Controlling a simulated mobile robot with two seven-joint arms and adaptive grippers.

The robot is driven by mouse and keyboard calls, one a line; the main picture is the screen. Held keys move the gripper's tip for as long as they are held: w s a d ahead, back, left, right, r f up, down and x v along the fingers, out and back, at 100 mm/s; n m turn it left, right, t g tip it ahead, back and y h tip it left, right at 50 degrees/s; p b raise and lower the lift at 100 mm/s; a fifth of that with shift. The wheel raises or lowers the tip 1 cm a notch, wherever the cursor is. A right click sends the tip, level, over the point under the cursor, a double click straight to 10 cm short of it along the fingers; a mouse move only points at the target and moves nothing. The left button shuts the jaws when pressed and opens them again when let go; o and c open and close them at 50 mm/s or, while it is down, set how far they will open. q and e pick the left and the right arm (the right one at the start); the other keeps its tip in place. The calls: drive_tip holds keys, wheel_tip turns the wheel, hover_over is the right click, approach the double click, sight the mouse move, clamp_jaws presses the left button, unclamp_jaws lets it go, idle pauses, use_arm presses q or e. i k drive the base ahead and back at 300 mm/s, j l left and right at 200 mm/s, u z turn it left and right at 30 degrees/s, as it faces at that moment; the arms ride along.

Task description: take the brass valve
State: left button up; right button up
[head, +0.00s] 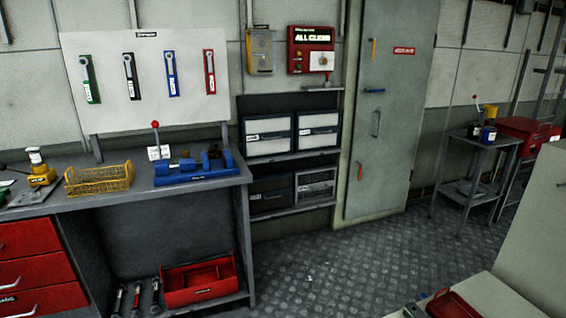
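I cannot pick out a brass valve for certain. A yellow device with a pale top (40,172) stands at the left end of the workbench (125,200). A blue vise-like tool (195,170) lies on the bench's right part, with small dark brownish parts at its right end, too small to tell. A yellow wire basket (98,180) sits between them; I see nothing clearly inside it. Neither of my grippers shows in the head view.
A pegboard (148,110) holds several wrenches. Shelves (291,156) with bins stand beside a grey-green door (385,110). A red tray (200,282) lies under the bench. The patterned floor (345,262) in the middle is clear.

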sight(213, 153)
drive_tip(key=i+u, duration=0.15)
drive_tip(key=i, duration=0.3)
drive_tip(key=i+l+u, duration=0.15)
drive_tip(key=i, duration=0.3)
drive_tip(key=i+l+u, duration=0.1)
drive_tip(key=i, duration=0.35)
